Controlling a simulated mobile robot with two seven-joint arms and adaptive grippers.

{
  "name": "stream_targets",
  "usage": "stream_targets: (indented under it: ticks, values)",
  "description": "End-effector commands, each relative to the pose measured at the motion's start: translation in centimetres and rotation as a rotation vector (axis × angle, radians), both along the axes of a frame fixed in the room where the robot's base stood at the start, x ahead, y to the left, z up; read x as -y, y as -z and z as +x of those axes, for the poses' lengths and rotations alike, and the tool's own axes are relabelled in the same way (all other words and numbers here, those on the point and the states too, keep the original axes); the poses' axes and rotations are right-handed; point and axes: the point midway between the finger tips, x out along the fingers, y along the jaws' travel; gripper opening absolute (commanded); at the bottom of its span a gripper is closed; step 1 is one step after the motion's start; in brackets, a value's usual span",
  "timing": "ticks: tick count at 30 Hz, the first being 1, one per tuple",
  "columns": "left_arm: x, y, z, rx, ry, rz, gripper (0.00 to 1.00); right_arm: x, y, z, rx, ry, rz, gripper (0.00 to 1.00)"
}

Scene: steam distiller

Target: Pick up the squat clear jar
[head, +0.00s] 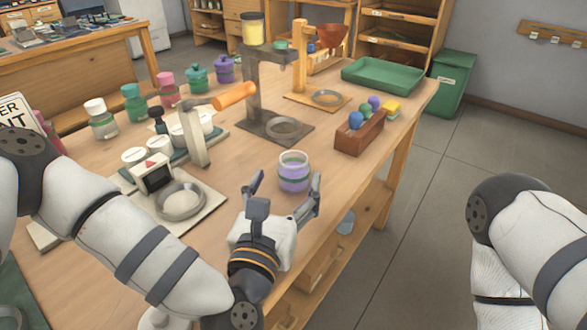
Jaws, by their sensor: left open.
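A squat jar (293,172) with a pale lilac, see-through look and a green band stands upright on the wooden table, near its right edge. My left gripper (288,181) is open, its fingers spread to the left and right of the jar's near side. Gaps show between the jar and both fingers; I cannot tell how far the tips reach along it. A clear jar (102,124) with a white lid and green band stands at the far left. My right arm shows at the right edge, but its gripper is out of view.
A device with a ring (180,201) stands left of my gripper. Behind the jar are a stand with an orange handle (234,95) and a wooden box (360,135) of coloured balls. A green tray (383,75) lies at the far end. Several lidded jars line the left.

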Motion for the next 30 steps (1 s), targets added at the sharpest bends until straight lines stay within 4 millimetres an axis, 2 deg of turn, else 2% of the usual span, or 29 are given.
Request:
stream_targets:
  ticks: [10,13,18,19,26,27,30]
  values:
    - [1.4,-0.2,5.5,0.002,0.000,0.001,0.71,0.0,-0.3,0.4,0.013,0.000,0.000,0.40]
    - [1.5,-0.1,6.3,-0.001,-0.001,0.000,0.71,0.0,-0.3,0.4,0.012,0.000,0.001,0.40]
    - [1.5,-0.1,6.4,-0.002,-0.001,0.000,0.71,0.0,-0.3,0.4,0.012,0.000,0.001,0.40]
    - [1.5,-0.1,6.3,-0.002,-0.001,0.000,0.69,0.0,-0.3,0.3,0.012,0.000,0.001,0.40]
    - [1.5,0.0,6.3,-0.002,0.000,0.000,0.17,0.0,-0.3,0.4,0.012,0.000,0.001,0.40]
    - [1.5,0.0,6.3,-0.002,0.000,0.000,0.13,0.0,-0.3,0.4,0.012,0.000,0.001,0.40]
    - [1.5,-0.1,6.3,-0.001,0.000,0.000,0.13,0.0,-0.3,0.3,0.012,0.000,0.001,0.40]
